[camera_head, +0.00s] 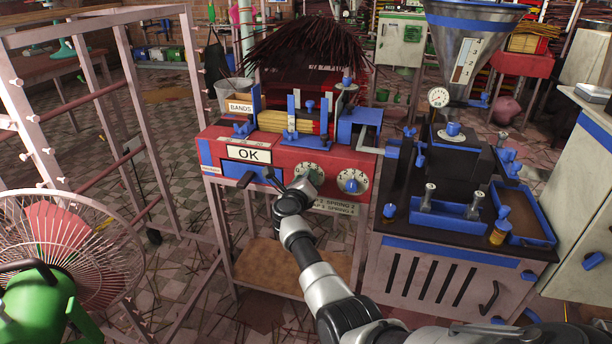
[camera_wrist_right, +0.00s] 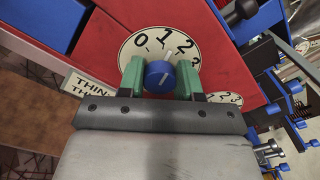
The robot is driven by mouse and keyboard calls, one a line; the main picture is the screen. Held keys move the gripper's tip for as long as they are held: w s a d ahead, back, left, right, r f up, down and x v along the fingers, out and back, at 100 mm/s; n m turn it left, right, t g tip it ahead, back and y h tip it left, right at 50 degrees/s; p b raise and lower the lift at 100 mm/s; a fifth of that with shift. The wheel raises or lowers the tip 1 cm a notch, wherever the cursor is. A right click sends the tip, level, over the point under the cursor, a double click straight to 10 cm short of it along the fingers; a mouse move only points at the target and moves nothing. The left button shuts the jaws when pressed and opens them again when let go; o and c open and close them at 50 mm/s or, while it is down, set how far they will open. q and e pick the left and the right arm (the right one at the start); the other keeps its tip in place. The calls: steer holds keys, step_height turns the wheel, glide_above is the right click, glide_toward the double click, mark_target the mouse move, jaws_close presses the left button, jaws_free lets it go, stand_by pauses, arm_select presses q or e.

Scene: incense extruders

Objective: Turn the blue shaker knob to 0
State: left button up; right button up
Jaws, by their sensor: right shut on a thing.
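The blue shaker knob (camera_wrist_right: 159,76) sits on a round cream dial (camera_wrist_right: 140,45) marked 0, 1, 2 and 3. Its white mark points up and slightly right, roughly between 1 and 2; the exact setting is hard to read. My right gripper (camera_wrist_right: 160,80) has its green fingers on either side of the knob, shut on it. In the head view this dial (camera_head: 308,168) is the left one on the red machine's front, and my right gripper (camera_head: 306,183) covers its lower part. My left gripper is not in view.
A second blue knob (camera_head: 352,181) on its own dial is close to the right on the red machine (camera_head: 215,132). An OK sign (camera_head: 248,155) and a black lever (camera_head: 246,179) are to the left. A black-topped extruder (camera_head: 400,245) stands at right, a fan (camera_head: 50,250) at lower left.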

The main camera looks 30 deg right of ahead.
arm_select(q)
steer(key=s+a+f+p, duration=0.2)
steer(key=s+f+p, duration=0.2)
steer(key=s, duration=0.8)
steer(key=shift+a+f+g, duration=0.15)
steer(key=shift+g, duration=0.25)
arm_select(e)
steer(key=shift+a+f+n, duration=0.1)
steer(key=shift+f+n, duration=0.05)
steer(key=shift+n, duration=2.35)
steer(key=shift+f+n, duration=0.1)
steer(key=shift+n, duration=2.4)
steer(key=o, duration=0.9)
